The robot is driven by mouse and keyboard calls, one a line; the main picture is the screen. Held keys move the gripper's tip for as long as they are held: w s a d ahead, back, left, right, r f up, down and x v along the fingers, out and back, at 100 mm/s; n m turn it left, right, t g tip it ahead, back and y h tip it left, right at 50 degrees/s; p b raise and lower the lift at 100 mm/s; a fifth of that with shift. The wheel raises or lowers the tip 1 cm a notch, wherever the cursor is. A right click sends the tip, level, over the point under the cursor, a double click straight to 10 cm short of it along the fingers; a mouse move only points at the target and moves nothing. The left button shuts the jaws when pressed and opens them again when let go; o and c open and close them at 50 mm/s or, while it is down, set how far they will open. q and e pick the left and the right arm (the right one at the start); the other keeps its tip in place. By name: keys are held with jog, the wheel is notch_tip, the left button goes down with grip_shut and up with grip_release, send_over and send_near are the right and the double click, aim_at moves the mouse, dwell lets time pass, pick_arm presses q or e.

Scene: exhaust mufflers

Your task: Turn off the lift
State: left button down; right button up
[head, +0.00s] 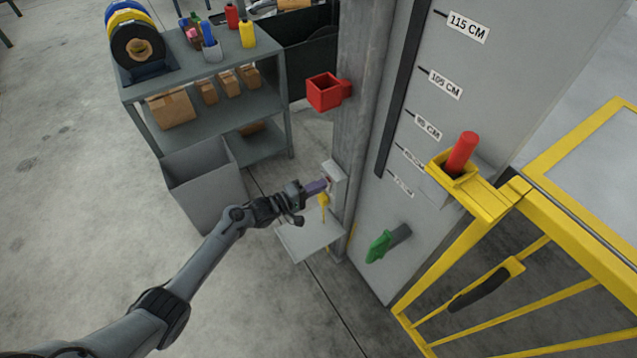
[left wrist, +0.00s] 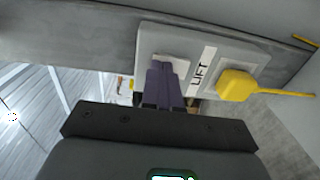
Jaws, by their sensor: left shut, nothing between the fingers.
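The grey lift control box (head: 338,178) is mounted on the grey post. In the left wrist view the box (left wrist: 228,47) carries a white label reading LIFT and a light rocker or plate, mostly hidden behind my fingers. A yellow plug-like part with a cable (head: 323,201) sits at the box; it also shows in the left wrist view (left wrist: 237,84). My left gripper (head: 321,185) has its purple fingers shut and empty, with tips at the box's face beside the label (left wrist: 163,68). I cannot tell whether they touch. My right gripper is out of view.
A grey shelf (head: 205,115) with boxes and bottles and a grey bin (head: 205,185) stand left of the post. A red holder (head: 325,92) is on the post above. A small grey platform (head: 308,238) lies below. Yellow railing (head: 480,200) is at right.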

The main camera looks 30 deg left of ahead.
pick_arm(q)
jog(key=p+v, duration=0.5)
jog(key=v, duration=0.8)
jog(key=shift+s+a, duration=0.2)
jog(key=shift+a, duration=0.05)
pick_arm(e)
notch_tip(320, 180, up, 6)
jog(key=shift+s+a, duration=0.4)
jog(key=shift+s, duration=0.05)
pick_arm(q)
jog(key=shift+r, duration=0.1)
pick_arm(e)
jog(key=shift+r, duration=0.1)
